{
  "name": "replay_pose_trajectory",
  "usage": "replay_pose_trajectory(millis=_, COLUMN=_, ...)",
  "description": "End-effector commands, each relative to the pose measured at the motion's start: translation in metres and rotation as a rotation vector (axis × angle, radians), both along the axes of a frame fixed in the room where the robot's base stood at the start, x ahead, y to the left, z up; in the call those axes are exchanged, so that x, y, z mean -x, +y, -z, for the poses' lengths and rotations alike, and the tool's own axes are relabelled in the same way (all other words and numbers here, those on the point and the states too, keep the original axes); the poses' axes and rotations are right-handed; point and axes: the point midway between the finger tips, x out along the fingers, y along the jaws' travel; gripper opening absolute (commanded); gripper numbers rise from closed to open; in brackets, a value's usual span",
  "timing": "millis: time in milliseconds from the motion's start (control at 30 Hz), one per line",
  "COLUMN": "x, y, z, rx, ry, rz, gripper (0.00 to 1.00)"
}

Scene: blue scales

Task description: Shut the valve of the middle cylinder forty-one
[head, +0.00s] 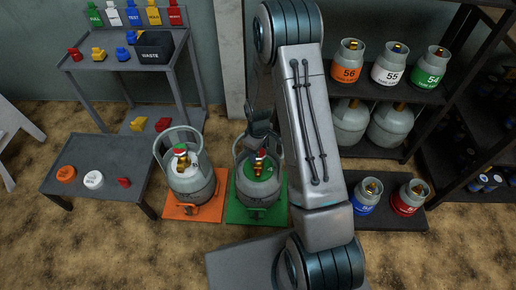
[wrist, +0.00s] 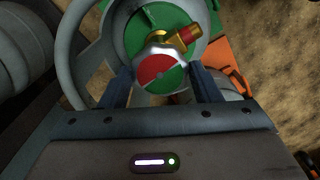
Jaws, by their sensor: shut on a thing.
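The cylinder with the green top (head: 249,190) stands upright on a green mat (head: 240,213), the middle one of the floor row as far as I can see. Its number is not readable. My gripper (head: 262,148) is over it, inside its collar. In the wrist view, the round valve knob (wrist: 161,72), with red and green sectors and pale lines, sits between the two fingers of my gripper (wrist: 161,88), which is shut on it. A brass outlet with a red end (wrist: 186,36) sticks out beside the knob. The green top (wrist: 136,38) shows around it.
Left is a cylinder with a white top (head: 184,178) on an orange mat (head: 207,209). A shelf (head: 375,88) holds several cylinders; a low platform (head: 385,217) holds two. Left are a low table (head: 103,158) and a rack with tags (head: 103,57).

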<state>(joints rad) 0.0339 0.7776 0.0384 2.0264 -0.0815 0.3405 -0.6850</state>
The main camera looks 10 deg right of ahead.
Motion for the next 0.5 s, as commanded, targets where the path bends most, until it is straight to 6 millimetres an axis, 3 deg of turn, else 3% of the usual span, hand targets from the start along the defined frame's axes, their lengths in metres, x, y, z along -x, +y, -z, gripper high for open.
replay_pose_trajectory(millis=500, x=-0.0030, y=0.0018, z=-0.0020, rx=-0.002, ry=-0.007, rz=0.489, gripper=0.34)
